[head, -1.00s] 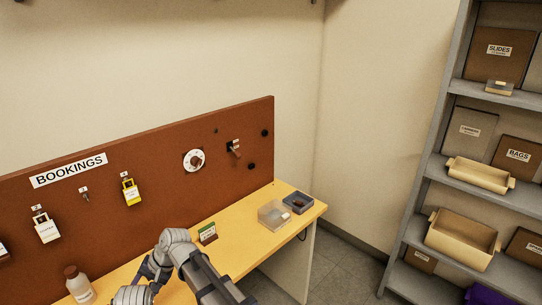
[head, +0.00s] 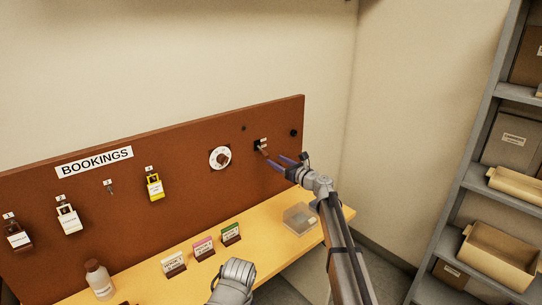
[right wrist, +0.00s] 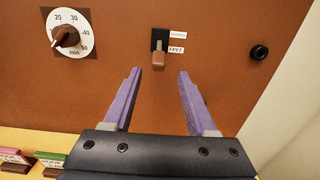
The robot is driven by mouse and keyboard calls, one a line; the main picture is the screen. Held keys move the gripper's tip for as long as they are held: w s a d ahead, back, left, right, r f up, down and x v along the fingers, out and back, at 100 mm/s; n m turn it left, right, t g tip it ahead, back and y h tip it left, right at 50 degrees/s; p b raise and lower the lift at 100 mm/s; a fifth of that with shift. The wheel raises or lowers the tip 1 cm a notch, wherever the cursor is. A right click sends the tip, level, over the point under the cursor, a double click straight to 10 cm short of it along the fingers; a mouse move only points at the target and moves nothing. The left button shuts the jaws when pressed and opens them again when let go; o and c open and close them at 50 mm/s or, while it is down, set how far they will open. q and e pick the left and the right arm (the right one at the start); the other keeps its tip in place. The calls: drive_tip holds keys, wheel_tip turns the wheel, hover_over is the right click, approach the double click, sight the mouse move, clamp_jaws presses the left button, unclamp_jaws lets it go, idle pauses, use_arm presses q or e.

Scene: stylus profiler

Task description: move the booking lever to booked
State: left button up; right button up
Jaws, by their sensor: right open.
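The booking lever (head: 263,149) is on the brown board, right of the round dial. In the right wrist view the lever (right wrist: 158,58) has a brown handle on a black plate, with the handle low on the plate. Two small white labels (right wrist: 177,42) sit beside it; I cannot read them surely. My right gripper (head: 275,160) is open, its purple fingers pointing at the board just below and right of the lever. In the wrist view the handle appears between and just beyond the fingertips, with no visible contact. My left gripper's fingers are not in view.
The dial (right wrist: 66,35) is left of the lever, and a black knob (right wrist: 259,52) is to its right. Several padlocks hang further left. Small cards (head: 203,247), a bottle (head: 99,281) and a clear box (head: 299,219) stand on the yellow bench.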

sight(268, 156)
drive_tip(key=x, duration=0.8)
drive_tip(key=shift+s, duration=0.1)
clamp_jaws()
idle(1.3)
